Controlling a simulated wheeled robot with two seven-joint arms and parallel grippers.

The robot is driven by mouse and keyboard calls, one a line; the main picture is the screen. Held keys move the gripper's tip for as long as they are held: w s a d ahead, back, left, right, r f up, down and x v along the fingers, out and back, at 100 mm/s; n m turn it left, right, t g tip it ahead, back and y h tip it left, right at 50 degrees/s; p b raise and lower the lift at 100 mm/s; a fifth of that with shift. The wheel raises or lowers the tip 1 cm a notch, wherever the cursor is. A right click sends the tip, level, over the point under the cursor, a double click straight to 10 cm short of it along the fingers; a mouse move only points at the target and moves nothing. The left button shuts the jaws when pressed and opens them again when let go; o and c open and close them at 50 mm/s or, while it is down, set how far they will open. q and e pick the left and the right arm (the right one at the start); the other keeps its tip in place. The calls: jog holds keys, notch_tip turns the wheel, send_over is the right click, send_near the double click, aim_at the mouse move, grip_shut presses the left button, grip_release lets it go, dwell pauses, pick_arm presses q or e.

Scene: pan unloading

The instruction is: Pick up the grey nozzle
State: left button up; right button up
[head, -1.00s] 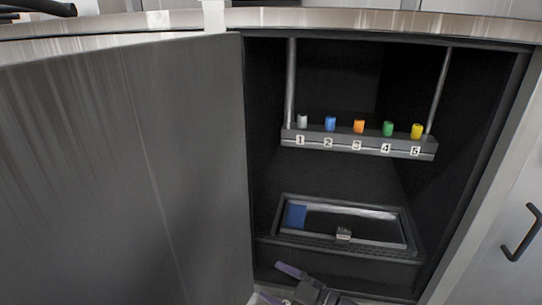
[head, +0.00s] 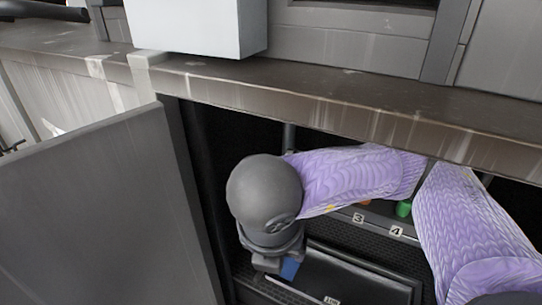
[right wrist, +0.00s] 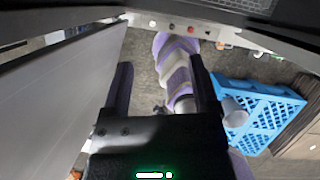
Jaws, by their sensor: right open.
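The grey nozzle is not visible in the head view, where my right arm covers the left end of the numbered rack (head: 376,222). On that rack the orange nozzle (head: 365,202) and the green nozzle (head: 403,208) show in part, above labels 3 and 4. My right arm reaches into the cabinet, its grey wrist over the left side of the opening; its fingers are hidden there. In the right wrist view my right gripper (right wrist: 158,90) is open, with nothing held between the fingers. My left gripper is not in view.
The open cabinet door (head: 95,215) stands on the left. The countertop edge (head: 330,115) runs above the opening. A dark tray (head: 350,280) with a blue patch (head: 290,268) lies below the rack. A blue crate (right wrist: 262,115) stands on the floor in the right wrist view.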

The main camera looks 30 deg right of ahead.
jog(key=w+d+b, duration=0.1)
jog(key=w+d, duration=0.6)
jog(key=w+d+b, duration=0.1)
jog(key=w+d, duration=0.6)
jog(key=d, duration=0.1)
jog(key=shift+r, duration=0.2)
jog(key=shift+x, duration=1)
jog(key=shift+d+f, duration=0.1)
jog(key=shift+f, duration=0.3)
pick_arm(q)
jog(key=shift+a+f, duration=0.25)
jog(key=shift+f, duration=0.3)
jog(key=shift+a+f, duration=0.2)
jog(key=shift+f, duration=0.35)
pick_arm(e)
grip_shut()
